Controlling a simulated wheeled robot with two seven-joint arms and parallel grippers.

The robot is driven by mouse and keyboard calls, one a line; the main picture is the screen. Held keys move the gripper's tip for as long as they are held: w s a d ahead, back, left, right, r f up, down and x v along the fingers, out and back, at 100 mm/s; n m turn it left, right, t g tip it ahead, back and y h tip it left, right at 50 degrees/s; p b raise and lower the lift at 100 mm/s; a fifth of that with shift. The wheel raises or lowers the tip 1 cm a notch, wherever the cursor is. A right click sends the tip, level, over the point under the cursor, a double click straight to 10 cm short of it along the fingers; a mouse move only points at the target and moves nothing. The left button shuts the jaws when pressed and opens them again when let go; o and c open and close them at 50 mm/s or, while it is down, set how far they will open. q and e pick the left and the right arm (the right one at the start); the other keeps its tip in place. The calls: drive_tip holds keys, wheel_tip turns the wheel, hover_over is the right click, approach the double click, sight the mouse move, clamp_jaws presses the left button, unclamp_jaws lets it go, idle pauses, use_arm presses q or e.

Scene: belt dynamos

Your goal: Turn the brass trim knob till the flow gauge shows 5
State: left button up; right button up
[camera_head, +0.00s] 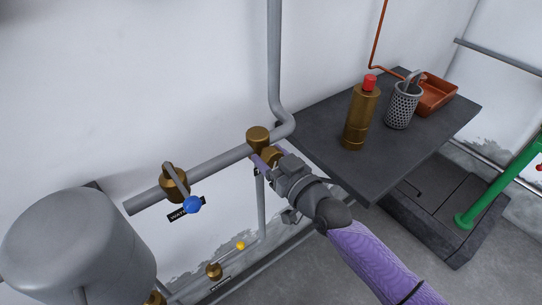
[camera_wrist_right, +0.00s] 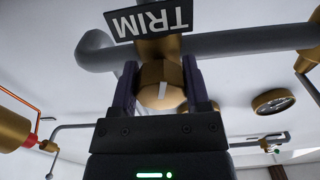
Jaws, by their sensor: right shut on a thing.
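The brass trim knob (camera_wrist_right: 160,98) sits between the two purple fingers of my right gripper (camera_wrist_right: 162,90) in the right wrist view. The fingers are shut on its sides. A pale pointer mark shows on the knob's face. A black TRIM plate (camera_wrist_right: 148,20) appears upside down above it. In the head view my right gripper (camera_head: 268,159) reaches the knob just below the brass fitting (camera_head: 258,137) on the grey pipe. A round brass-rimmed gauge (camera_wrist_right: 273,102) shows at right in the wrist view; its reading is too small to tell. My left gripper is out of view.
A grey tank (camera_head: 75,245) stands at lower left. A dark table (camera_head: 310,125) at right holds a brass bottle (camera_head: 360,115), a perforated cup (camera_head: 402,106) and an orange tray (camera_head: 438,92).

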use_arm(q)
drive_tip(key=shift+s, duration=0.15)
use_arm(e)
drive_tip(key=o, duration=1.3)
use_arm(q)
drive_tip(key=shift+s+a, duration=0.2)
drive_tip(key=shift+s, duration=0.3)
use_arm(e)
drive_tip(key=shift+s+d, duration=0.25)
drive_tip(key=shift+s, duration=0.1)
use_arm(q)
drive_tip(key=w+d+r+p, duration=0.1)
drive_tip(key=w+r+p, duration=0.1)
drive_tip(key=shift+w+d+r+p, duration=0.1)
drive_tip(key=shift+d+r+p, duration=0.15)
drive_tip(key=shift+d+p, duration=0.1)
use_arm(e)
drive_tip(key=v, duration=0.9)
